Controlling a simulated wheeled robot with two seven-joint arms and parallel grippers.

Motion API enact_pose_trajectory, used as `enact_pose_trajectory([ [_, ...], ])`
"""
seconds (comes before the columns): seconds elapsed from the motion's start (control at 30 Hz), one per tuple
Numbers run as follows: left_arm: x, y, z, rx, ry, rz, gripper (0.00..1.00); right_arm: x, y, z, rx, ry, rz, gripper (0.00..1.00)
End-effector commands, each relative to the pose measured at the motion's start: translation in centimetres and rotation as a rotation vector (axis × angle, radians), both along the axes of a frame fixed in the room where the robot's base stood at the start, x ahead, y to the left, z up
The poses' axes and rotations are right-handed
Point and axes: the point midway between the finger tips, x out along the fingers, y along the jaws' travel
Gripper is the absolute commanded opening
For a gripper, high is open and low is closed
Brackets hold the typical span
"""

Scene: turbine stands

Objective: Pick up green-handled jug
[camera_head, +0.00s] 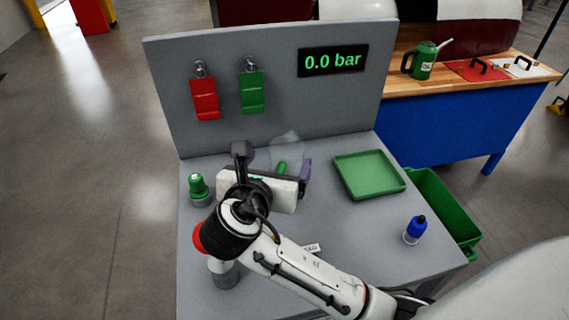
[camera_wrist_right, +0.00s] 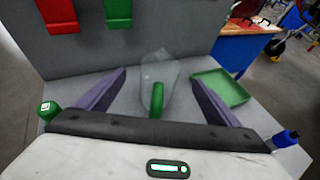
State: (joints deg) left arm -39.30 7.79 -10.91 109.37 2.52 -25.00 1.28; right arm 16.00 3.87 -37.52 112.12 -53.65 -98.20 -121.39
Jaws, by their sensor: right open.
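The green-handled jug (camera_head: 287,147) is a clear, see-through jug standing on the grey bench, partly hidden by my right arm in the head view. Its green handle faces me; it shows in the wrist view (camera_wrist_right: 157,99) with the clear body (camera_wrist_right: 158,67) behind it. My right gripper (camera_head: 283,177) is open, its purple fingers spread to the left and right of the handle in the wrist view (camera_wrist_right: 159,82). The fingers look apart from the jug; I cannot tell the exact depth. My left gripper is not in view.
A green tray (camera_head: 369,176) lies right of the jug. A green-capped bottle (camera_head: 198,187) stands left, a blue bottle (camera_head: 415,230) front right. The upright grey panel (camera_head: 222,60) rises behind, with hanging red (camera_head: 205,99) and green tags (camera_head: 252,93). A green can (camera_head: 422,61) stands on the blue workbench.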

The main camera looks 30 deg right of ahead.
Motion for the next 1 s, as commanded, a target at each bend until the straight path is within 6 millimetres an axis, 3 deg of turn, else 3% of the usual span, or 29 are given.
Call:
enact_pose_trajectory([
  [0.63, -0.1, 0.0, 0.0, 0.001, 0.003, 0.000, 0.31, 5.5, -5.1, -3.1, 0.001, -0.002, -0.003, 0.86],
  [0.93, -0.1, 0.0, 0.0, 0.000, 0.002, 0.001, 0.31, 6.0, -5.5, -3.5, 0.004, -0.002, -0.002, 0.86],
  [1.0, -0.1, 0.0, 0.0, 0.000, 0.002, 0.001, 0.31, 6.0, -5.5, -3.5, 0.004, -0.002, -0.002, 0.78],
])
